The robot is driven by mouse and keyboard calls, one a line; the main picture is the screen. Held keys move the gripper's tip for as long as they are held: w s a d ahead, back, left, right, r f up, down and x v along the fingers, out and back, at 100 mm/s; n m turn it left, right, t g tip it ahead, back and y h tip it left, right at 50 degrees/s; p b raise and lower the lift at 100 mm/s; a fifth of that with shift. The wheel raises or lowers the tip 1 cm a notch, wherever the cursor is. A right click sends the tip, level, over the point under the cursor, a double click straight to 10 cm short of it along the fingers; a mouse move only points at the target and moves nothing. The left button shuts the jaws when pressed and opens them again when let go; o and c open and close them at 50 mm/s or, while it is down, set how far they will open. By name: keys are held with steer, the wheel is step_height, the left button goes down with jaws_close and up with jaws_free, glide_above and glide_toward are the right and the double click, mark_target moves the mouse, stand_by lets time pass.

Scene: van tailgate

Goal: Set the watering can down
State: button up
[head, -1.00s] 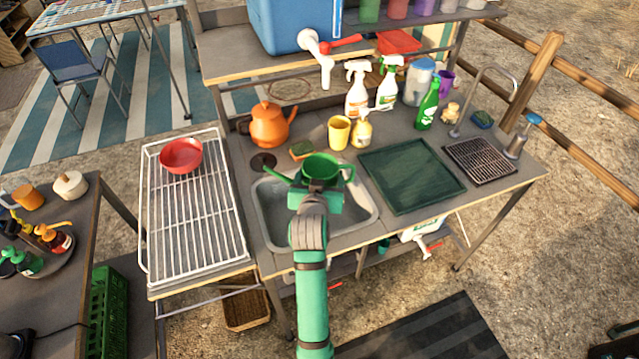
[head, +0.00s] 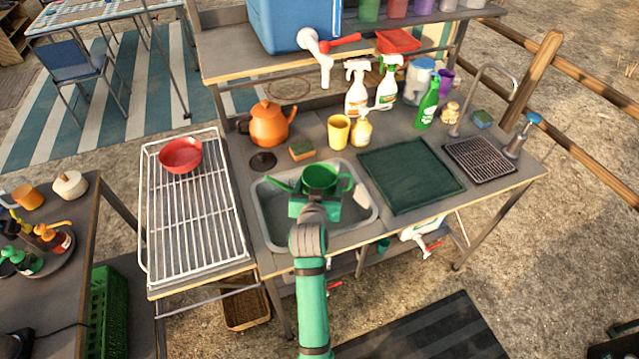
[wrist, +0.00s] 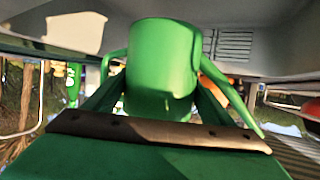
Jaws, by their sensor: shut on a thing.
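The green watering can (head: 320,178), with a spout to the left and a handle to the right, is upright in my gripper (head: 316,203). My gripper is shut on its near side. The can is over or within the grey sink basin (head: 268,222); I cannot tell whether it touches the bottom. In the wrist view the can (wrist: 163,62) fills the middle between the fingers (wrist: 160,110), with its spout at the right. The can and my arm hide part of the basin.
A pale object (head: 361,196) lies at the sink's right side. A sponge (head: 302,149), yellow cup (head: 339,132) and orange kettle (head: 269,125) stand behind. A dark green mat (head: 410,175) lies bare at right. The wire rack (head: 195,220) at left holds a red bowl (head: 181,155).

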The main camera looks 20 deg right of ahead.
steer(key=shift+f, duration=0.1)
steer(key=o, duration=1.1)
steer(key=shift+r, duration=0.4)
steer(key=v, duration=1.2)
steer(key=shift+r, duration=0.25)
steer(key=shift+s, duration=0.1)
